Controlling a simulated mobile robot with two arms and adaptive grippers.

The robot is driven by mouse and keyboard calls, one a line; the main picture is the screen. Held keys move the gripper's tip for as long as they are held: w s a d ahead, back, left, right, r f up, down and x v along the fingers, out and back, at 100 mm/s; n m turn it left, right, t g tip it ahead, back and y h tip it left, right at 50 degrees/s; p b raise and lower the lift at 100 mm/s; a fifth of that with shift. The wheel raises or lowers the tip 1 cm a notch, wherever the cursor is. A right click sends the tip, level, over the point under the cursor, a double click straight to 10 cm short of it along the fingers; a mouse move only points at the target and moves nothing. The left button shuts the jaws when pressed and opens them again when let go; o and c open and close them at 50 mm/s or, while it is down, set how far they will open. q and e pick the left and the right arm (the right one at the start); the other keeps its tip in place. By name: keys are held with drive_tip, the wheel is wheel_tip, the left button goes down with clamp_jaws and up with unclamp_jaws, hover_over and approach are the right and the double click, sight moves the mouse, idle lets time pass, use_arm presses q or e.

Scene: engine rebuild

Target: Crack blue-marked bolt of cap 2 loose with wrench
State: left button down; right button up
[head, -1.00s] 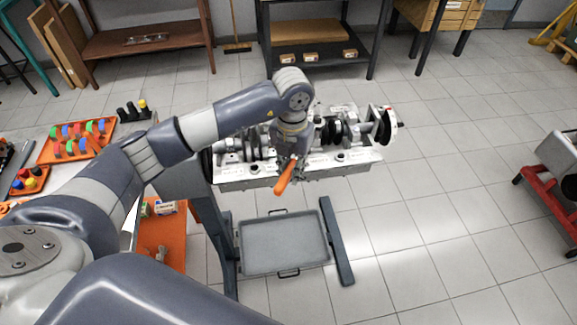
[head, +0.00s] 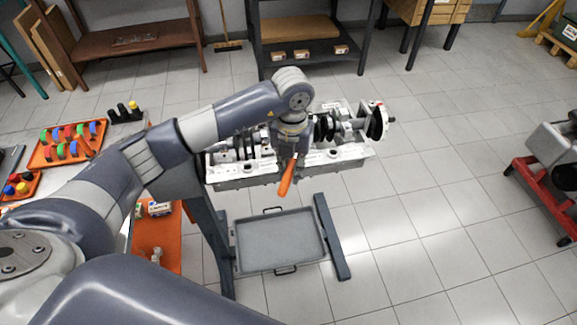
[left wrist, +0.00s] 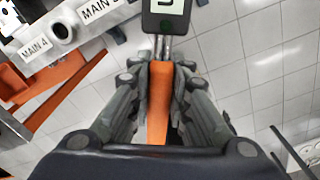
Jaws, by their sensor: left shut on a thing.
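My left gripper (head: 290,158) is shut on the orange handle of the wrench (head: 287,180), above the near edge of the engine block (head: 235,180). In the left wrist view the orange handle (left wrist: 158,100) lies between both fingers (left wrist: 158,85). A dark head with a small lit display (left wrist: 166,8) sits beyond it. The block carries labels such as "MAIN 4" and "MAIN 3" in the left wrist view (left wrist: 55,30). My arm hides part of the block's middle. The wrench's working end, cap 2 and its blue-marked bolt cannot be made out. My right gripper is out of view.
A grey tray (head: 280,240) lies low in front of the block, between the stand's legs (head: 332,235). An orange tray of coloured parts (head: 45,155) is at left. A red-framed stand (head: 535,190) is at right. The floor between is clear.

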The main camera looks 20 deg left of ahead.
use_arm(q)
drive_tip(key=shift+d, duration=0.15)
drive_tip(key=shift+w+d+n, duration=0.1)
drive_tip(key=shift+d+n, duration=0.4)
drive_tip(key=shift+d, duration=0.2)
drive_tip(key=shift+d, duration=0.1)
idle(0.4)
drive_tip(key=shift+w+d+n, duration=0.25)
drive_tip(key=shift+d+n, duration=0.35)
drive_tip(key=shift+d, duration=0.15)
drive_tip(key=shift+d, duration=0.15)
drive_tip(key=shift+w+d+n, duration=0.3)
drive_tip(key=shift+d+n, duration=0.2)
drive_tip(key=shift+d, duration=0.05)
drive_tip(key=shift+s+a+m+b, duration=0.3)
drive_tip(key=shift+a+m, duration=0.3)
drive_tip(key=shift+a, duration=0.2)
idle(1.8)
drive_tip(key=shift+r, duration=0.65)
idle(2.0)
